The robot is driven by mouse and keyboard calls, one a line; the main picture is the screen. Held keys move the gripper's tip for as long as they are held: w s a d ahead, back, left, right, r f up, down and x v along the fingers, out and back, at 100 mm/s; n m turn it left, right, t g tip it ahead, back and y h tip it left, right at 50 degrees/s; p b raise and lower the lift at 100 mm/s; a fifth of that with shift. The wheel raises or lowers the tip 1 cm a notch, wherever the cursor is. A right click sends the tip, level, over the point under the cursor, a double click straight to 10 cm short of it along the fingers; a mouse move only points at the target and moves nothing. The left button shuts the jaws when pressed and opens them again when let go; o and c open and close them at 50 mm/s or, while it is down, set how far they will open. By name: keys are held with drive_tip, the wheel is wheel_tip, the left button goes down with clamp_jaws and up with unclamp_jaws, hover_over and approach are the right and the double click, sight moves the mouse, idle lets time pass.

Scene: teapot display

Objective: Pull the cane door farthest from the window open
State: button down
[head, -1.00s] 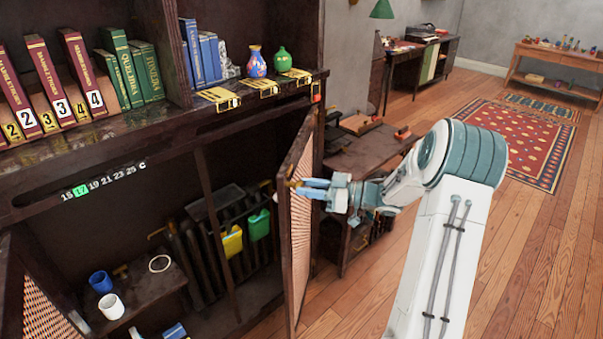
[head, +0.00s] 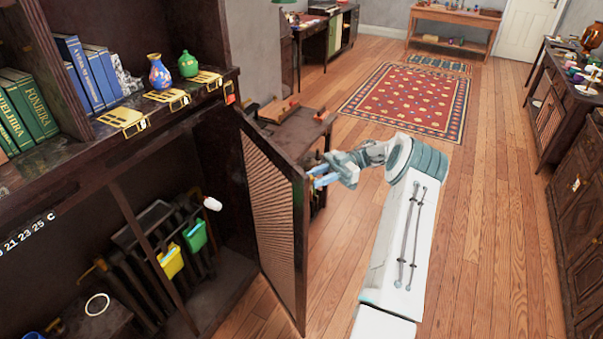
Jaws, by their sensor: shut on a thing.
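The cane door (head: 275,225) at the right end of the dark cabinet (head: 150,200) stands wide open. It is hinged at the cabinet's right post, and its cane inner face shows. My gripper (head: 317,177) is at the upper part of the door's free edge, on its outer side, with pale blue fingers shut. The door frame hides the fingertips and what they grip, which seems to be the door's handle or edge. The window is not in view.
Inside the cabinet are yellow (head: 171,261) and green (head: 194,236) containers. Vases (head: 160,74) stand on the shelf above. A low wooden table (head: 295,135) stands behind the door. Wooden floor (head: 480,240) is clear to the right, with a red rug (head: 405,102) farther back.

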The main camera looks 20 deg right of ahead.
drive_tip(key=shift+w+d+g, duration=0.15)
drive_tip(key=shift+d+g, duration=0.15)
drive_tip(key=shift+d, duration=0.35)
drive_tip(key=shift+a, duration=0.1)
drive_tip(key=c, duration=1.1)
unclamp_jaws()
drive_tip(key=shift+r+p, duration=0.15)
drive_tip(key=shift+p, duration=0.4)
